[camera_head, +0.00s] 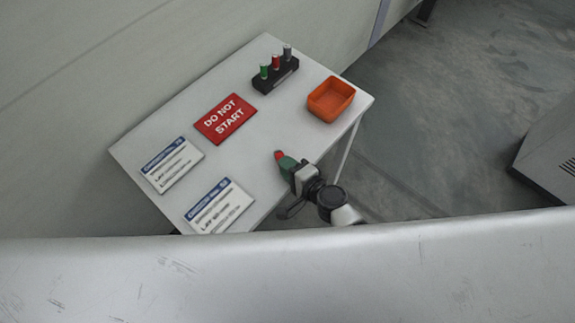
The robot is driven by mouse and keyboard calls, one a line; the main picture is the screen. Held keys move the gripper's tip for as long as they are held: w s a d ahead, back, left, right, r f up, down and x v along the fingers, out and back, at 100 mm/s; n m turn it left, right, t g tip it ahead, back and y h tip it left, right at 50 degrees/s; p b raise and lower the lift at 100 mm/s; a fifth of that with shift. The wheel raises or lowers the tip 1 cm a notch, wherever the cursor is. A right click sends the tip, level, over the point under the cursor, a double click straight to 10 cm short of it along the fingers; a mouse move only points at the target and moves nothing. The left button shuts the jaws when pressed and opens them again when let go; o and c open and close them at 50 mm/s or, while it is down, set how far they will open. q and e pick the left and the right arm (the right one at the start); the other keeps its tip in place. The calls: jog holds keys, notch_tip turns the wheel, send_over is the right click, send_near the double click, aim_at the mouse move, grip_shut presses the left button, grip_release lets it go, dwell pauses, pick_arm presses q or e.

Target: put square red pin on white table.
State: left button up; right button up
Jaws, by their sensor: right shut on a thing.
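The white table (267,136) stands against the wall in the middle of the view. My right gripper (285,162) is over the table's right front edge, pointing up and left. It is shut on a small red piece (279,155), which shows at the tip of its green fingers. This looks like the red pin, but it is too small to tell whether it is square. I cannot tell whether it touches the tabletop. My left gripper is not in view.
A black rack (275,79) holds green, red and grey pins at the back. An orange bin (331,99) is at the right corner. A red "DO NOT START" sign (226,119) and two white cards (172,164) lie left. A grey metal surface (290,280) blocks the foreground.

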jog(key=o, duration=1)
jog(key=shift+s, duration=0.1)
jog(key=shift+s+d, duration=0.2)
jog(key=v, duration=1)
jog(key=shift+r+b, duration=0.2)
jog(key=shift+b, duration=0.2)
